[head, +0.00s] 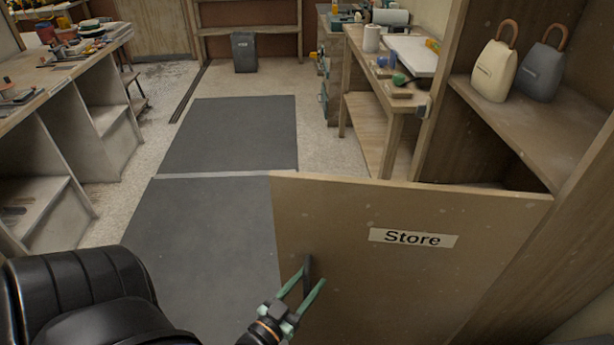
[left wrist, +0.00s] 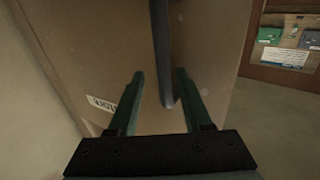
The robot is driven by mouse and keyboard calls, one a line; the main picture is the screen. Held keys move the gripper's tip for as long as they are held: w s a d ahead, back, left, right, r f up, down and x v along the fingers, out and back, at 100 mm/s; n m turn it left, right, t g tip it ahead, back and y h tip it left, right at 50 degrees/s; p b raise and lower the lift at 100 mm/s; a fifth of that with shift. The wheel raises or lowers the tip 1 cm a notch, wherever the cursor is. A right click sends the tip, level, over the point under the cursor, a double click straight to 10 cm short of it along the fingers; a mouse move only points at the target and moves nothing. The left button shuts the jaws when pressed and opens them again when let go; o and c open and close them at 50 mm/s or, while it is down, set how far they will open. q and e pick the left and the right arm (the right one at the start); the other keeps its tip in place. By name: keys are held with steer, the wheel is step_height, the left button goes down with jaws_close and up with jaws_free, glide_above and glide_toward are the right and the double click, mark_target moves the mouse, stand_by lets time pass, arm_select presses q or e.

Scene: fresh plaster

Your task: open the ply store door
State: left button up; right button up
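The ply store door (head: 360,270) is a tan panel with a white "Store" label (head: 413,238). It stands swung out from the cabinet on the right, and a dark gap shows behind its top edge. Its dark upright bar handle (head: 307,268) is near the free left edge. My left gripper (head: 311,277) is at the handle with its green fingers apart. In the left wrist view the handle (left wrist: 160,50) passes between the open fingers, with space on both sides; I cannot tell whether either touches it. My right gripper is not in view.
The cabinet shelf (head: 535,128) holds a cream bag (head: 495,70) and a grey bag (head: 541,72). Dark mats (head: 230,135) cover clear floor left of the door. A cluttered workbench (head: 375,55) stands behind it, and another bench (head: 75,65) lines the left side.

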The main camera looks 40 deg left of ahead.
arm_select(q)
steer(key=shift+s, duration=0.1)
steer(key=shift+s+f, duration=0.1)
steer(key=shift+s, duration=0.2)
steer(key=s+d, duration=0.1)
steer(key=s, duration=1)
steer(key=shift+s+d, duration=0.2)
steer(key=shift+s, duration=0.15)
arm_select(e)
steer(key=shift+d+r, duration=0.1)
arm_select(q)
steer(key=w+d+m+g+h+p, duration=0.3)
steer(key=w+d+g+h+p, duration=0.1)
steer(key=d+g+p, duration=0.4)
steer(key=w+d+p, duration=0.1)
steer(key=d+p, duration=0.1)
steer(key=shift+w+d+r+h, duration=0.25)
steer(key=shift+d+r+h, duration=0.05)
steer(key=shift+d+r, duration=0.05)
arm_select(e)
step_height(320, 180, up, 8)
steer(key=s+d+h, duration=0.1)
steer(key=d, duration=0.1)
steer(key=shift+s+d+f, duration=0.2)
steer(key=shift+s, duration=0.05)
